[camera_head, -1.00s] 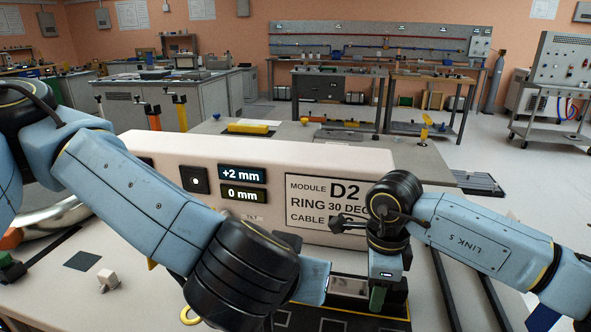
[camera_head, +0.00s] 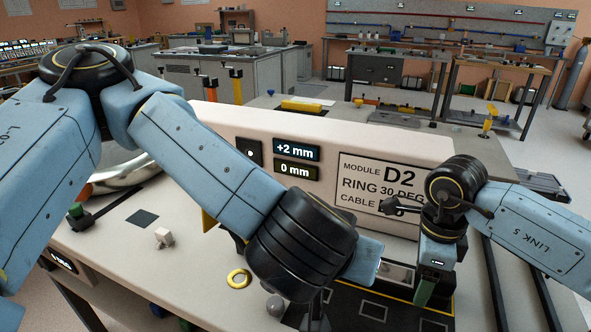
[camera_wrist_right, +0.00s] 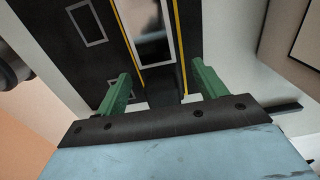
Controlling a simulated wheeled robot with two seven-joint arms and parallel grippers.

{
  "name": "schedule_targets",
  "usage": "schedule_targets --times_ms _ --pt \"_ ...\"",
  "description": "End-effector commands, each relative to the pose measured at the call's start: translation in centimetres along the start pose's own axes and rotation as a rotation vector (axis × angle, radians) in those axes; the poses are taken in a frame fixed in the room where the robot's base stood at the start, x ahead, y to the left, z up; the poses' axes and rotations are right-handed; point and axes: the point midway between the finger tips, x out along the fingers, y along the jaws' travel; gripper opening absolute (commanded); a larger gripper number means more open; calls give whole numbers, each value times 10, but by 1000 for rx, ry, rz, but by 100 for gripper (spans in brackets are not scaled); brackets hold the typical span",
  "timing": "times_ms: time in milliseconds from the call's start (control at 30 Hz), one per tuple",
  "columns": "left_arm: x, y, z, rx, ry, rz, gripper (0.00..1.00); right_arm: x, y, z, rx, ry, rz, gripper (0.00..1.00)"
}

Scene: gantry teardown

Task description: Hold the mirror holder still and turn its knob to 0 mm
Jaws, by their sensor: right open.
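A display reading +2 mm (camera_head: 297,150) sits above one reading 0 mm (camera_head: 296,171) on the front of a long pale housing. A bright, mirror-like plate (camera_head: 398,273) lies in a dark frame before the housing, partly covered by my arms. It also shows as a bright strip between yellow lines in the right wrist view (camera_wrist_right: 150,30). I cannot make out the knob for certain. My right gripper (camera_head: 422,294) points down at the right end of this plate. Its green fingers are open and apart (camera_wrist_right: 160,85), with nothing gripped between them. My left gripper is hidden behind my left arm.
A yellow ring (camera_head: 239,279), a small white block (camera_head: 164,237) and a grey rounded knob-like part (camera_head: 275,306) are on the bench left of the dark board. The housing (camera_head: 225,120) stands close behind both arms. Dark rails run along the right.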

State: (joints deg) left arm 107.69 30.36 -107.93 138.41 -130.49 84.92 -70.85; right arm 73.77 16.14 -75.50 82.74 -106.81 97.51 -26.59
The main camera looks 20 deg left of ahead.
Motion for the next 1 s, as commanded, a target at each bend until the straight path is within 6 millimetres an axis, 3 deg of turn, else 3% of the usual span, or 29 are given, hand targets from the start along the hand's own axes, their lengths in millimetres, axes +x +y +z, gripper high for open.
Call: schedule_targets --times_ms 500,867,1000 --pt "0 0 0 0 0 0 50 -99 0 0 0 -1 -4 70" --pt "-2 0 -3 0 0 0 50 -118 0 0 0 -1 -1 70" --pt "-19 0 -19 0 0 0 50 -142 0 0 0 -1 -1 70"
